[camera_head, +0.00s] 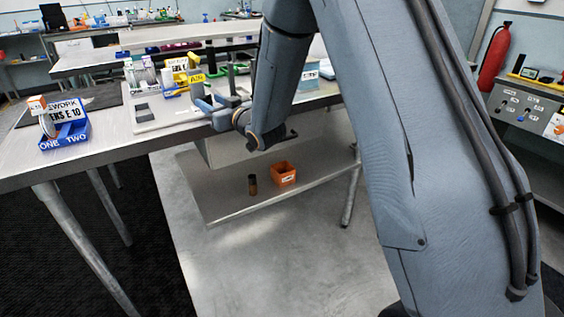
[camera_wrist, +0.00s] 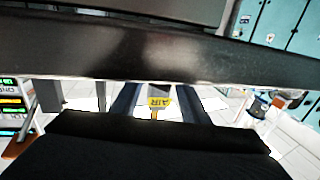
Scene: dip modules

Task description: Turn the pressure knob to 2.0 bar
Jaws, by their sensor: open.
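A yellow AIR label (camera_head: 196,79) stands on the bench, beyond my gripper (camera_head: 206,103) in the head view. The wrist view shows the same AIR label (camera_wrist: 160,101), upside down, between the two grey-blue fingers of my gripper (camera_wrist: 157,92). The fingers are apart, with nothing seen held between them. I cannot make out the pressure knob or its scale in either view. My wrist and a dark bar across the wrist view hide much of the area around the label.
The metal bench (camera_head: 110,150) carries a blue ONE/TWO bin (camera_head: 66,138) at left and a white board (camera_head: 145,118) with small parts. An orange bin (camera_head: 284,174) and a brown bottle (camera_head: 252,185) sit on the lower shelf. A red extinguisher (camera_head: 494,58) hangs at right.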

